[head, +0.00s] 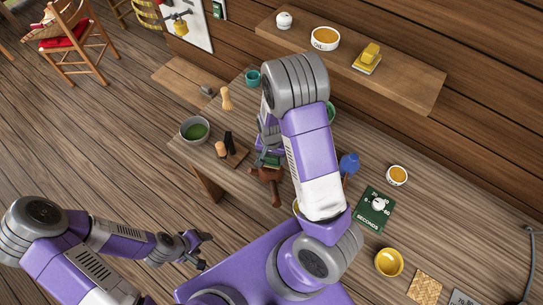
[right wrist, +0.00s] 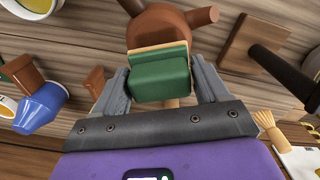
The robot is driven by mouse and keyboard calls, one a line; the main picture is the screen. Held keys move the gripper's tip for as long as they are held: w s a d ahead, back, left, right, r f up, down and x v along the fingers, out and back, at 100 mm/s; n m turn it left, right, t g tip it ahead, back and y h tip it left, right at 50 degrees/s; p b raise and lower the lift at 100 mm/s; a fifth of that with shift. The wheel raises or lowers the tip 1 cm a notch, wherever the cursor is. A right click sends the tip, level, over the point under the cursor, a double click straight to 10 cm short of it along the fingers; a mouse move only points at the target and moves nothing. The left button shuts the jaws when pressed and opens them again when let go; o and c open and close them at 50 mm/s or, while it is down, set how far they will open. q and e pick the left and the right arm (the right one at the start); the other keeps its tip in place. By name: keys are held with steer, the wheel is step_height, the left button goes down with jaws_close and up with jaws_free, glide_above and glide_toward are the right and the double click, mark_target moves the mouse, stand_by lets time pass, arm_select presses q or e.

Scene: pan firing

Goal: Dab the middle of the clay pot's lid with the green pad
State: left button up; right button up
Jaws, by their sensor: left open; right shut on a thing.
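My right gripper (right wrist: 160,88) is shut on the green pad (right wrist: 160,78), which sits between its two fingers. The brown clay pot (right wrist: 165,27) is just beyond the pad in the right wrist view, with stubby handles at its edge. The pad covers part of the pot, so I cannot tell whether they touch or where the lid's middle is. In the head view the pot (head: 265,174) is on the bench, partly behind my right arm, and a little of the pad (head: 271,161) shows. My left gripper (head: 196,247) is open and empty, away from the bench at the lower left.
A board (head: 239,158) with a dark-handled tool and a green-filled bowl (head: 195,129) lie left of the pot. A blue object (head: 349,163), a green seconds dial (head: 371,218) and a yellow bowl (head: 389,262) are to the right. A wooden shelf (head: 415,88) runs behind.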

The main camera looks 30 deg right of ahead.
steer(key=shift+r, duration=0.35)
step_height(320, 180, up, 5)
steer(key=p, duration=0.4)
steer(key=shift+p, duration=0.35)
stand_by(0.3)
